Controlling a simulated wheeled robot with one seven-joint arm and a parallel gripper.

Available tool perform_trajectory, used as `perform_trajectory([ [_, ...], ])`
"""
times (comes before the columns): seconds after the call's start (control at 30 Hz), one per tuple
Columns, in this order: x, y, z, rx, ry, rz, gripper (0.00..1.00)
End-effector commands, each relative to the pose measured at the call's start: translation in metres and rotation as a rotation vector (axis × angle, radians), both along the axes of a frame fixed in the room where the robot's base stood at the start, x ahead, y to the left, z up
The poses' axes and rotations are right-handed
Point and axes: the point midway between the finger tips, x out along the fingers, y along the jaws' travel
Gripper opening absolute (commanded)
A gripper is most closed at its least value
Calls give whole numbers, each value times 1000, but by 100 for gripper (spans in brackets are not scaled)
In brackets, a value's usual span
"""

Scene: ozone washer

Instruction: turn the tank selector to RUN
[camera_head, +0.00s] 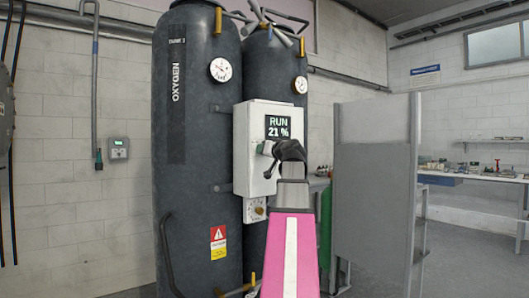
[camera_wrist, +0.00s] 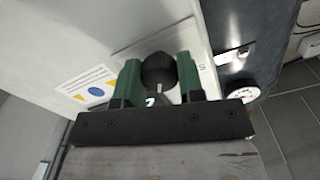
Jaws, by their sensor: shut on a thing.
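The white control box (camera_head: 246,165) is in front of the dark oxygen tanks in the head view. Its display (camera_head: 278,128) reads "RUN 21 %". My gripper (camera_head: 268,150) is at the box face just below the display. In the wrist view, the green fingers of my gripper (camera_wrist: 160,80) are on both sides of a black rounded knob (camera_wrist: 159,69), which looks like the selector, and are shut on it. My gripper and arm hide the knob in the head view. Its pointer and most of its markings are hidden.
Large dark oxygen tanks (camera_head: 193,195) stand left of and behind the box. A small dial (camera_head: 254,210) is below it. A grey panel (camera_head: 372,190) stands to the right of my arm. A workbench (camera_head: 470,177) is farther right, with open floor before it.

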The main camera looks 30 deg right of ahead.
Motion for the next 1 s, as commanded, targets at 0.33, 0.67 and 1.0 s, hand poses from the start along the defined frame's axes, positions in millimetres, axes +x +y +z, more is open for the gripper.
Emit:
perform_trajectory([
  [0.33,0,0,0,26,2,0,12],
  [0.67,0,0,0,24,2,0,61],
  [1.0,-6,0,0,23,1,-1,61],
])
